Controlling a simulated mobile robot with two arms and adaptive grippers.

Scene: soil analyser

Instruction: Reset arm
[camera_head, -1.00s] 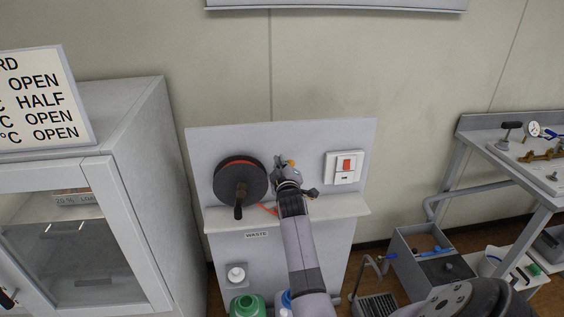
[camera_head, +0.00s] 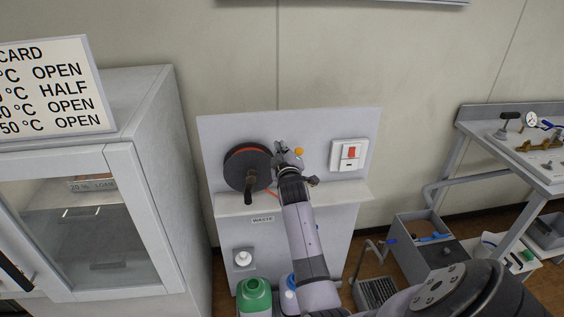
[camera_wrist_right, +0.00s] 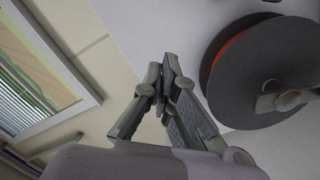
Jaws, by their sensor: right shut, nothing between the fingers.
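My right gripper (camera_head: 288,158) is in front of the grey wall panel, just right of the dark round wheel (camera_head: 245,168) with its handle. In the right wrist view my right gripper (camera_wrist_right: 168,75) is shut with its fingertips together and nothing between them. The dark disc with a red-orange layer (camera_wrist_right: 265,75) is to its right there, with a visible gap from the fingers. In the head view I cannot tell whether the gripper touches the panel. My left gripper does not show.
A red switch (camera_head: 350,152) is on the panel's right. A glass-fronted cabinet (camera_head: 150,130) with a sign card (camera_head: 55,88) stands at left. A green container (camera_head: 254,296) is below the WASTE label (camera_head: 262,219). A metal bench (camera_head: 500,150) and a grey bin (camera_head: 425,250) are at right.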

